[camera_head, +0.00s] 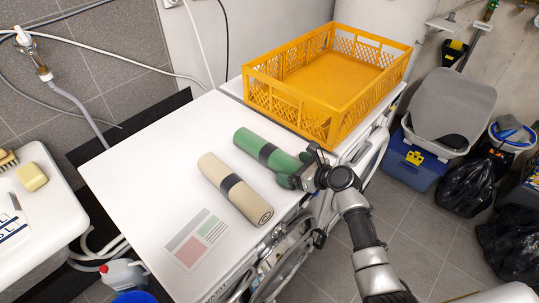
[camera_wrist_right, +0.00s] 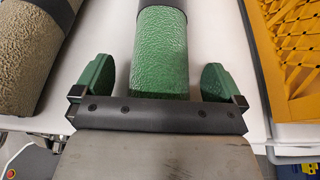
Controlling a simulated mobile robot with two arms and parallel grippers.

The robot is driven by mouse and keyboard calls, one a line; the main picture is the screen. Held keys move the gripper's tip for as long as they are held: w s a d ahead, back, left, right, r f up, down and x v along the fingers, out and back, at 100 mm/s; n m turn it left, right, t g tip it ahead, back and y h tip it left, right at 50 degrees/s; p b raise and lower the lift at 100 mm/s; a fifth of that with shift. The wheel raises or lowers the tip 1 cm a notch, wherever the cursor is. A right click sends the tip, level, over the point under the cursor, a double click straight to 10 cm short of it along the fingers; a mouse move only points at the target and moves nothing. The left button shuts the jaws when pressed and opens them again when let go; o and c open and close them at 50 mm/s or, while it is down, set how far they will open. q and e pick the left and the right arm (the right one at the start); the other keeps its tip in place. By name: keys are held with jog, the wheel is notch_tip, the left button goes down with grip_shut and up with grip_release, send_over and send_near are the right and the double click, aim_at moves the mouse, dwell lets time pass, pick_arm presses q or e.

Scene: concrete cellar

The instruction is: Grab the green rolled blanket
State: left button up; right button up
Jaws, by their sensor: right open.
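The green rolled blanket (camera_head: 263,150) lies on the white table top, with a dark band around its middle. My right gripper (camera_head: 300,172) is at its near end. In the right wrist view the green roll (camera_wrist_right: 162,55) runs between the two open fingers (camera_wrist_right: 160,80), with a gap on each side. The near end of the roll is hidden behind the gripper's front edge. My left gripper does not show.
A beige rolled blanket (camera_head: 234,188) lies left of the green one. A printed sheet (camera_head: 197,240) lies at the front left. The white table (camera_head: 133,171) is clear at left.

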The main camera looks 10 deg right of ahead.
jog(key=shift+c, duration=0.5)
jog(key=c, duration=0.9)
jog(key=shift+c, duration=1.1)
jog(key=shift+r, duration=0.1)
